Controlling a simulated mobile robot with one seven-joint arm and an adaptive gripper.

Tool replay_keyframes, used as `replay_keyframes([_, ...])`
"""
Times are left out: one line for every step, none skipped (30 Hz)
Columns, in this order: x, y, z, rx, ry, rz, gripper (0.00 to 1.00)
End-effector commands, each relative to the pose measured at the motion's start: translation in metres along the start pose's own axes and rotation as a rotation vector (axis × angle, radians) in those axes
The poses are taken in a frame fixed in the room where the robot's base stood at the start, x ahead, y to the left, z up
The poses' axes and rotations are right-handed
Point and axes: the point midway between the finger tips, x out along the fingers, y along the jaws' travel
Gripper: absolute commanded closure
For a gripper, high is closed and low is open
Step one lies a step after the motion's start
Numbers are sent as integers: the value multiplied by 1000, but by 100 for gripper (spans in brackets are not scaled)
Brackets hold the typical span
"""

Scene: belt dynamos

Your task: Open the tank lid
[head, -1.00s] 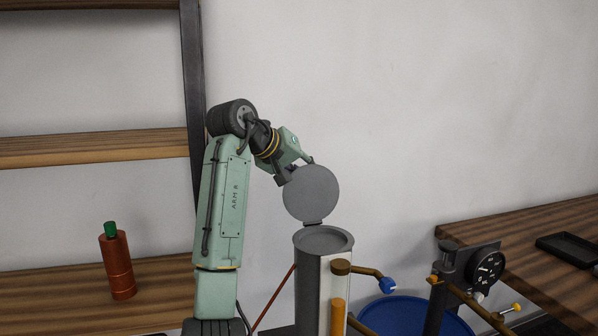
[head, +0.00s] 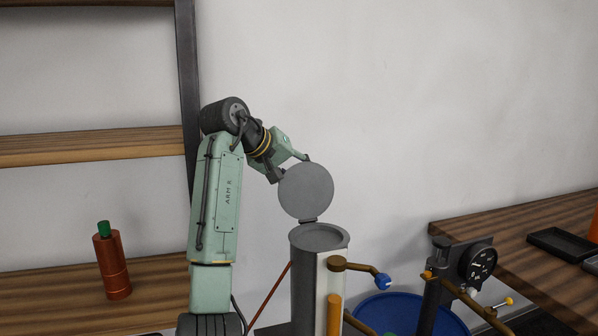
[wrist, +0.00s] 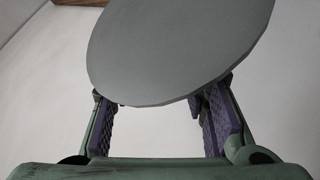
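The tank (head: 304,285) is a grey cylinder at the lower middle of the head view. Its round grey lid (head: 306,190) stands raised, about upright, on the hinge at the back of the rim (head: 320,237), and the tank's top shows uncovered. My gripper (head: 284,171) is behind the lid, at its upper left. In the wrist view the lid (wrist: 180,45) fills the upper middle, and my gripper (wrist: 160,100) has its two purple-padded fingers spread apart at the lid's lower edge. The lid partly hides the fingertips; I cannot tell whether they touch it.
A brown pipe with a blue tap (head: 382,281) stands right of the tank. Beyond it are a black gauge (head: 481,263) and a blue round container (head: 398,312). A red bottle (head: 113,265) stands on the left shelf. A black tray (head: 560,243) lies on the right table.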

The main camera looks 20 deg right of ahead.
Motion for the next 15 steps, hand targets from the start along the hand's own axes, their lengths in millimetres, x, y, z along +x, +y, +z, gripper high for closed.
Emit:
replay_keyframes([4,-1,3,1,-11,-2,59])
replay_keyframes([4,0,3,2,-10,-2,59])
replay_keyframes([4,0,3,2,-10,-2,59])
replay_keyframes([4,0,3,3,-10,-1,59])
replay_keyframes([4,1,3,3,-9,-1,59])
replay_keyframes([3,2,2,3,-9,-1,59])
replay_keyframes([2,3,1,4,-8,0,59])
replay_keyframes([0,4,-1,4,-7,0,59])
replay_keyframes([-3,7,-3,4,-5,1,59])
replay_keyframes([-6,10,-6,5,-4,1,59])
replay_keyframes([-9,12,-8,4,-3,1,59])
replay_keyframes([-14,17,-13,5,-2,2,59])
replay_keyframes([-18,20,-16,4,-2,2,59])
replay_keyframes([-22,24,-20,4,-1,2,59])
replay_keyframes([-27,29,-24,4,-1,2,59])
